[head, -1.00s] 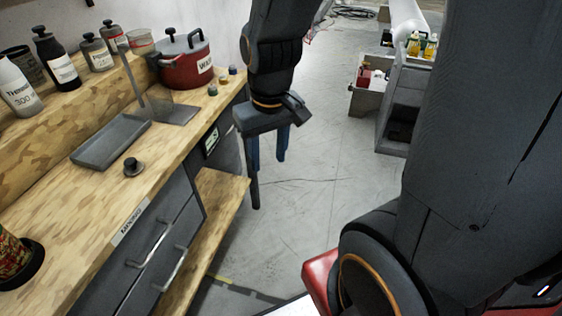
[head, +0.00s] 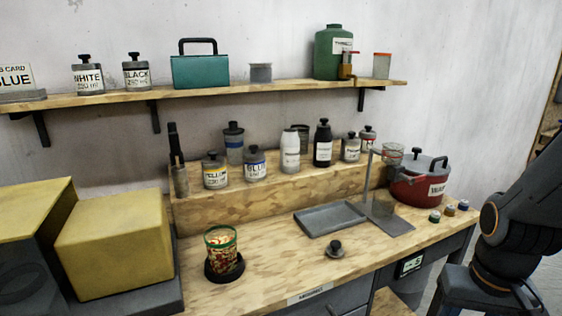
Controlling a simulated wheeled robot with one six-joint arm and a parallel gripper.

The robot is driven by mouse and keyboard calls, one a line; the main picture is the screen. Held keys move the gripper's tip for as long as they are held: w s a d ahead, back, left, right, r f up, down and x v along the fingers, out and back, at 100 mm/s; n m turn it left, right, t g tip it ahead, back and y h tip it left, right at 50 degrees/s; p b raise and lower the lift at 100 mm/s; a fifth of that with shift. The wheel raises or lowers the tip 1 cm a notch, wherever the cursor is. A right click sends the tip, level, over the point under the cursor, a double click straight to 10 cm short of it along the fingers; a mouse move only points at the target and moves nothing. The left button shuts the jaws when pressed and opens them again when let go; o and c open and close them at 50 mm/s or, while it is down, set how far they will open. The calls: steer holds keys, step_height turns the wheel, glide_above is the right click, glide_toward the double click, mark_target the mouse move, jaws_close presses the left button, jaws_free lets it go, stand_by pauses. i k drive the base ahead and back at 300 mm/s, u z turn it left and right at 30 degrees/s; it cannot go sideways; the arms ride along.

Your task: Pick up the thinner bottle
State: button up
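A large green canister (head: 333,52) with a white label stands on the wall shelf. The labels on these are too small to read surely, so I cannot tell which is the thinner. My gripper (head: 483,292) shows only in part at the lower right, beyond the bench's right end. Its fingers are out of the frame, and it is well apart from the bottles.
The bench (head: 270,285) carries a grey tray (head: 325,219), a red pot (head: 418,186), a cup (head: 222,252) and a black knob-like item (head: 334,249). A yellow box (head: 115,240) stands at left. The shelf (head: 215,88) overhangs the back. Bare bench lies in front.

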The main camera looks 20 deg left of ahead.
mark_target(290, 142)
steer(key=u, duration=0.95)
